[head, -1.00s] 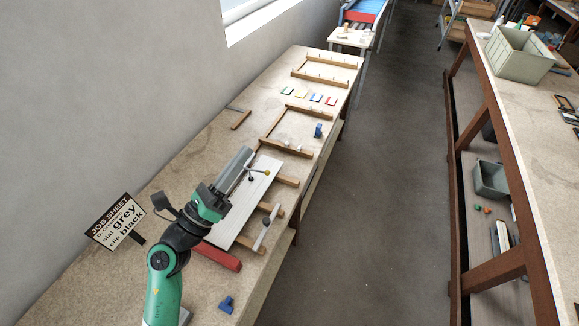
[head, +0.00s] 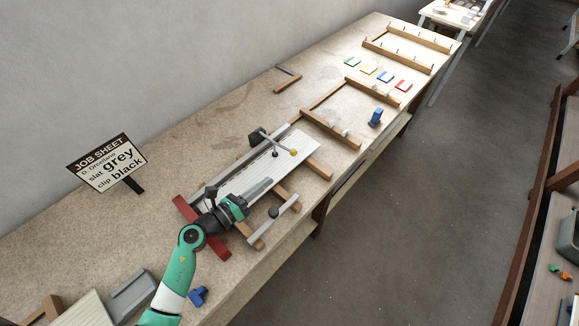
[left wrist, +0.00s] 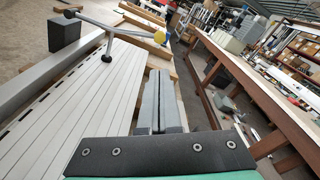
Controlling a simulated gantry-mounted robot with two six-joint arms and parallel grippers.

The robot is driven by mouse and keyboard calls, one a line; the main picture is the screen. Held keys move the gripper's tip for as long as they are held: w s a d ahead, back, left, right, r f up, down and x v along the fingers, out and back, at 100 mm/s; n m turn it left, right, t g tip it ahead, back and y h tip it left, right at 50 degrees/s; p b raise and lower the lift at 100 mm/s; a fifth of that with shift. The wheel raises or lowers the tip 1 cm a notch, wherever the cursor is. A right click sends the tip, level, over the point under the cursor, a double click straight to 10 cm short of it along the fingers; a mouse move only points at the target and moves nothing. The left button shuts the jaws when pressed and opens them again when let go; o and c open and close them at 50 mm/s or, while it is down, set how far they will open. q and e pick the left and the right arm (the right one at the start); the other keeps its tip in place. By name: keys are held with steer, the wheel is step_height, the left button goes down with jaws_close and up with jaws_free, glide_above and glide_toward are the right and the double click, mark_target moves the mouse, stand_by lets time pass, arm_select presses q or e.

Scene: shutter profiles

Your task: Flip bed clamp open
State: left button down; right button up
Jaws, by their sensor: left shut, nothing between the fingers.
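The bed clamp (head: 272,142) has a grey lever with a yellow knob, a dark foot on a stem and a black block at its wall-side end. It lies across the pale slatted profile (head: 299,153) on the bench. In the left wrist view, the clamp (left wrist: 115,27) is ahead and to the left, with its lever reaching over the slats (left wrist: 75,105). My left gripper (head: 268,183) is shut and empty, on the front side of the profile and apart from the clamp. Its two grey fingers show side by side in the left wrist view (left wrist: 159,75). My right gripper is out of view.
A grey bar (head: 274,221) with pale ends lies by the bench's front edge. A red beam (head: 186,211) crosses under the near end. Wooden frames, coloured tiles and a blue piece (head: 375,117) lie further along. A job sheet (head: 106,163) stands at left.

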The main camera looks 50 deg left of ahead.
arm_select(q)
steer(key=w+b, duration=0.2)
steer(key=w, duration=0.8)
steer(key=shift+a+f, duration=0.2)
steer(key=shift+f, duration=0.1)
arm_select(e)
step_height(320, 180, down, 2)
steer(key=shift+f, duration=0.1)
arm_select(q)
steer(key=shift+r, duration=0.15)
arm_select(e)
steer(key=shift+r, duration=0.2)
